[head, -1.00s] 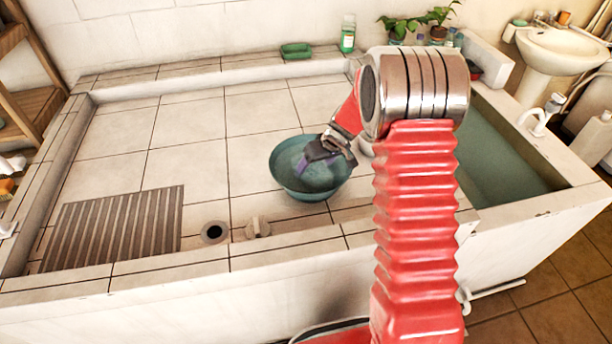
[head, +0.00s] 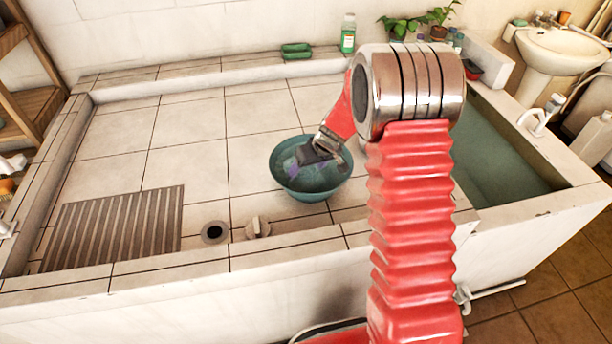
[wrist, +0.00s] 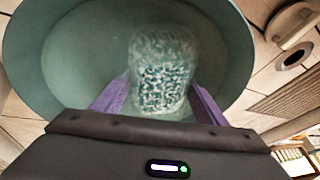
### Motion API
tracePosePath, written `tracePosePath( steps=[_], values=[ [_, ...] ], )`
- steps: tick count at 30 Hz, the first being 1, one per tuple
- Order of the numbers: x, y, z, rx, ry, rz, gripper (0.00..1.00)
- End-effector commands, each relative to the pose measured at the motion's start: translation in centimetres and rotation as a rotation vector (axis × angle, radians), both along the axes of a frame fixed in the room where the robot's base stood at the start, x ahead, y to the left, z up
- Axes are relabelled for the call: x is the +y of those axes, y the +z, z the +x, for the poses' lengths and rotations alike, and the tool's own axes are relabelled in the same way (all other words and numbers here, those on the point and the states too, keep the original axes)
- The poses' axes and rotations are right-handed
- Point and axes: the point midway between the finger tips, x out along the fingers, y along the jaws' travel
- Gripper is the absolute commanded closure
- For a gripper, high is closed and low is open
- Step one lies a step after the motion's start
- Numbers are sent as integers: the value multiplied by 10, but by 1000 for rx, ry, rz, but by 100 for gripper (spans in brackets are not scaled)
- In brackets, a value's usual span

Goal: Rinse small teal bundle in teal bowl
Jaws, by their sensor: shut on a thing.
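The teal bowl (head: 312,192) stands on the pale tiled basin floor. It also shows in the wrist view (wrist: 50,62), where its inside looks wet. My gripper (head: 293,168) reaches down into the bowl from the upper right. In the wrist view its purple fingers are on both sides of the small teal bundle (wrist: 165,78), a white-and-teal patterned piece, and are shut on it. The bundle's far end looks blurred, as if under water. In the head view the bundle cannot be made out inside the bowl.
A drain hole (head: 214,232), a small beige knob (head: 258,228) and a ribbed board (head: 115,228) lie in front and left of the bowl. A green sponge (head: 296,50) and a bottle (head: 348,34) stand on the back ledge. A water-filled trough (head: 495,155) is at right.

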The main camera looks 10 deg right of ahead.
Motion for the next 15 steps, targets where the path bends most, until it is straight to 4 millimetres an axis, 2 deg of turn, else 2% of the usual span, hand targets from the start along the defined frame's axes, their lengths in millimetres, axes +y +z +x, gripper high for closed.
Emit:
tracePosePath(
  steps=[15],
  values=[
    [-32,0,12,-2,-2,0,63]
  ],
)
